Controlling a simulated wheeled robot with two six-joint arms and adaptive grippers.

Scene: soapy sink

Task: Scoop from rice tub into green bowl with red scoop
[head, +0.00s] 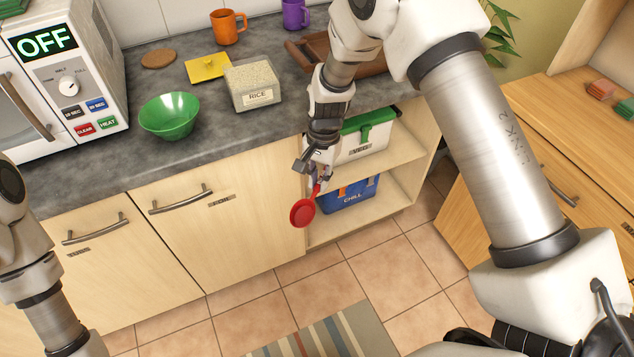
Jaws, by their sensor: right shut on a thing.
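The green bowl (170,115) stands upright on the grey counter near its front edge and looks empty. The clear rice tub (252,86), labelled RICE, stands open to its right with pale rice in it. My right gripper (318,178) is shut on the red scoop (303,212). It holds the scoop in front of the counter, below the countertop level in the picture and apart from tub and bowl. Whether the scoop holds anything is hard to tell. Part of my left arm shows at the left edge; its gripper is out of view.
A microwave (50,75) stands left of the bowl. A yellow lid or mat (208,67), a cork coaster (158,58), an orange mug (228,27) and a purple mug (296,13) sit behind. A brown tray (302,52) is partly behind my right arm. Open shelves hold a blue box (350,196).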

